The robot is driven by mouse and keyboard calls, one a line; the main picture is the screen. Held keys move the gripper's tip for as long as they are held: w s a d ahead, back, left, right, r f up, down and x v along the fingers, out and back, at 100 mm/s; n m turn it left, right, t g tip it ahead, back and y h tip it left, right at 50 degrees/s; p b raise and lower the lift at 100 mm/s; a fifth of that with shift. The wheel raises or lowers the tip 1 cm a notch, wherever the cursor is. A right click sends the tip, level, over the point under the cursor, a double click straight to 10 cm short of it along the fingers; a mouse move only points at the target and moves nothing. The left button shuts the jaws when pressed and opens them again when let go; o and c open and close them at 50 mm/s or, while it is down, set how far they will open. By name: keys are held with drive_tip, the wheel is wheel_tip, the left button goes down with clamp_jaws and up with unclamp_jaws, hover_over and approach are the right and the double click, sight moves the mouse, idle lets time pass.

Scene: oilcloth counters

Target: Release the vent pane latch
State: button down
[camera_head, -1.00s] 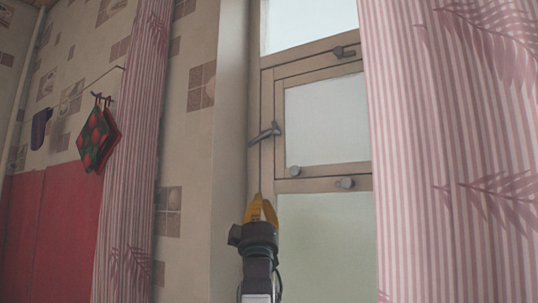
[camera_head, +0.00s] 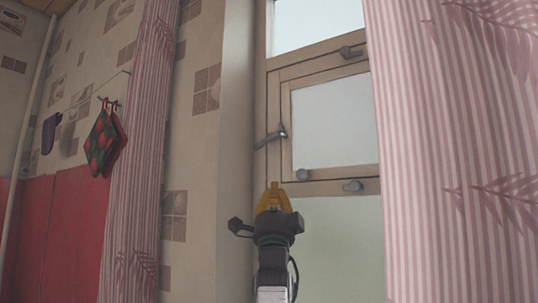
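The vent pane (camera_head: 335,120) is a small framed window in the upper part of the larger window, and it looks closed. A grey metal latch lever (camera_head: 270,137) sits at the left edge of its frame and points left and slightly down.
A pink striped curtain (camera_head: 450,160) covers the right side, and another (camera_head: 137,150) hangs at left. Potholders (camera_head: 105,142) and a purple mitt (camera_head: 51,133) hang on the wall.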

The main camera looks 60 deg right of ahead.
drive_tip(key=m, duration=1)
drive_tip(key=shift+w+d, duration=0.1)
drive_tip(key=shift+d, duration=0.05)
